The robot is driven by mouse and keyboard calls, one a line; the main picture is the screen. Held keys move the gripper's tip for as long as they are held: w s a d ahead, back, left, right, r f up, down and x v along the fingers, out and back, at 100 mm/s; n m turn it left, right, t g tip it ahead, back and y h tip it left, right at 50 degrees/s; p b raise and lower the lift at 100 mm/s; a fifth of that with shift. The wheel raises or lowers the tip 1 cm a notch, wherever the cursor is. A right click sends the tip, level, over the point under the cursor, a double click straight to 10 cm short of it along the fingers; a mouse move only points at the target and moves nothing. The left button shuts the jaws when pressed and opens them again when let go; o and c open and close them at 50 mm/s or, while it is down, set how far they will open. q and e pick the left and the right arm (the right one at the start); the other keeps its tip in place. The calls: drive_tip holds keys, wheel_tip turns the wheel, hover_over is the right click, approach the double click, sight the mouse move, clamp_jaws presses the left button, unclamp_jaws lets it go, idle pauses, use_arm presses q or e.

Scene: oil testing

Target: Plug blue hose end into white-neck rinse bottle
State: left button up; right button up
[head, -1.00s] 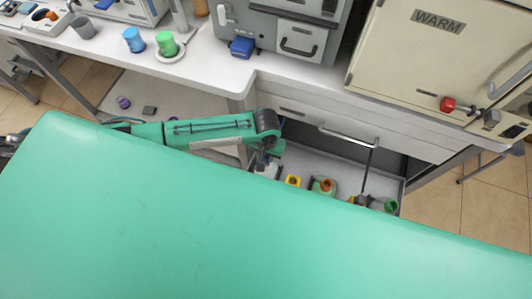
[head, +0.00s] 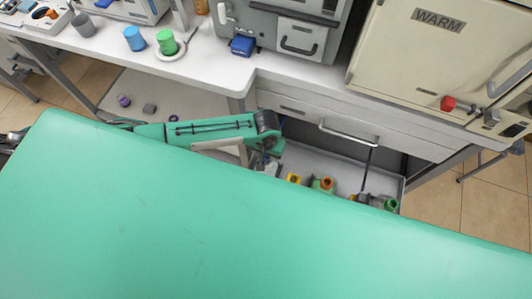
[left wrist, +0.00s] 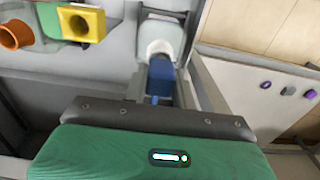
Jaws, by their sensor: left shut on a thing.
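In the left wrist view the blue hose end (left wrist: 161,76) is between the fingers of my left gripper (left wrist: 158,92), which is shut on it. The rinse bottle (left wrist: 164,28) with its white neck (left wrist: 160,49) is directly beyond it. The blue end overlaps the near edge of the neck; I cannot tell whether it is inside or just in front. In the head view my left gripper (head: 266,160) is low at the open drawer, and its tip and the blue end are largely hidden by my green body. My right gripper is not in view.
The open drawer (head: 330,166) also holds an orange-necked bottle (head: 323,184), a yellow-necked bottle (left wrist: 81,24) to the left of the white neck, and a green-necked one (head: 390,204). The drawer wall is close to my gripper. The bench (head: 213,65) is above.

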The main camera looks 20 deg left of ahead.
use_arm(q)
drive_tip(key=shift+f, duration=0.8)
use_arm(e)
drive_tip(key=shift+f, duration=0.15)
use_arm(q)
drive_tip(key=o, duration=1)
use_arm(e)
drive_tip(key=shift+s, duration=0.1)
use_arm(q)
drive_tip(key=shift+r, duration=0.3)
wheel_tip(320, 180, up, 13)
drive_tip(key=shift+r, duration=0.15)
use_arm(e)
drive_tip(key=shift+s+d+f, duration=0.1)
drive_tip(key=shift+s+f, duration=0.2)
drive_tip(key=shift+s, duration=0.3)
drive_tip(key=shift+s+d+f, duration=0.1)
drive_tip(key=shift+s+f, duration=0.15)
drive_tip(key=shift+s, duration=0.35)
